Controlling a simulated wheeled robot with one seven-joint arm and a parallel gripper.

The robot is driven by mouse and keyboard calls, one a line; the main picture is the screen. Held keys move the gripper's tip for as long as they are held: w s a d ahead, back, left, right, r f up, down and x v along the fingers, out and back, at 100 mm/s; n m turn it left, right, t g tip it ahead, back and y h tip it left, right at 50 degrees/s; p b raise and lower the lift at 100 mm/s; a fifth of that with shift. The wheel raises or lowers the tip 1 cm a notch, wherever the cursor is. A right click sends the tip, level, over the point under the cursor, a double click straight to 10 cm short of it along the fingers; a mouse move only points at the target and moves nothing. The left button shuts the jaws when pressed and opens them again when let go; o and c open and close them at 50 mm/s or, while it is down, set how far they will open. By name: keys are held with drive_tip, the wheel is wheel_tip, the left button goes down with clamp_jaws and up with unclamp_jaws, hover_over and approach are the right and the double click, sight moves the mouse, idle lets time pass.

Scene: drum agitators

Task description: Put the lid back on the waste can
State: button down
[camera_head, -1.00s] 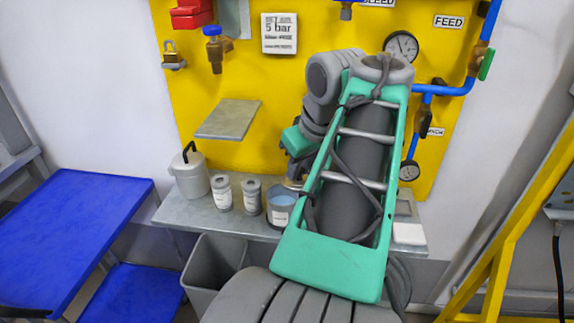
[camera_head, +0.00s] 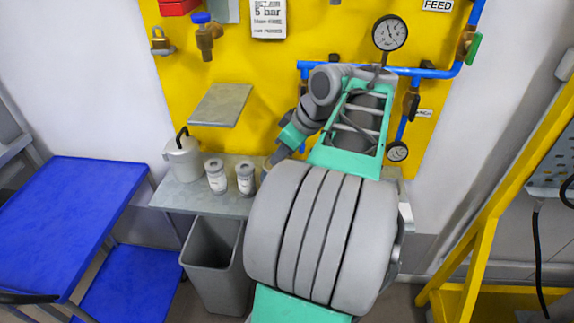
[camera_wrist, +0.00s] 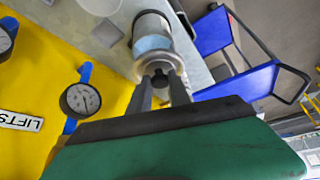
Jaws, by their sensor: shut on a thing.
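My gripper (camera_wrist: 163,92) is shut on the dark knob of a round metal lid (camera_wrist: 150,66) in the wrist view. I cannot tell whether lid and can touch. In the head view my gripper (camera_head: 272,160) is at the shelf, just right of two small grey labelled cans (camera_head: 216,176) (camera_head: 245,178). My arm hides the blue-filled can there.
A white container with a black handle (camera_head: 183,158) stands at the left end of the metal shelf (camera_head: 172,196). A grey bin (camera_head: 215,262) is below. A small metal ledge (camera_head: 220,104), pipes and a gauge (camera_head: 390,33) are on the yellow panel. A blue table (camera_head: 75,215) is left.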

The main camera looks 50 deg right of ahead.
drive_tip(key=shift+w+d+r+n, duration=0.35)
drive_tip(key=shift+w+r, duration=0.1)
drive_tip(key=shift+r, duration=0.15)
drive_tip(key=shift+w+r+n+y, duration=0.25)
drive_tip(key=shift+w+r+y, duration=0.05)
drive_tip(key=shift+w+n+y, duration=0.2)
drive_tip(key=shift+n+y, duration=0.1)
drive_tip(key=shift+n, duration=0.1)
wheel_tip(320, 180, down, 5)
drive_tip(key=b, duration=0.5)
drive_tip(key=shift+r, duration=0.2)
drive_tip(key=shift+f+b, duration=0.6)
drive_tip(key=shift+f, duration=0.2)
drive_tip(key=shift+s+f, duration=0.1)
drive_tip(key=shift+f, duration=0.05)
idle(0.4)
drive_tip(key=c, duration=1.1)
unclamp_jaws()
drive_tip(key=shift+o, duration=0.4)
drive_tip(key=o, duration=0.4)
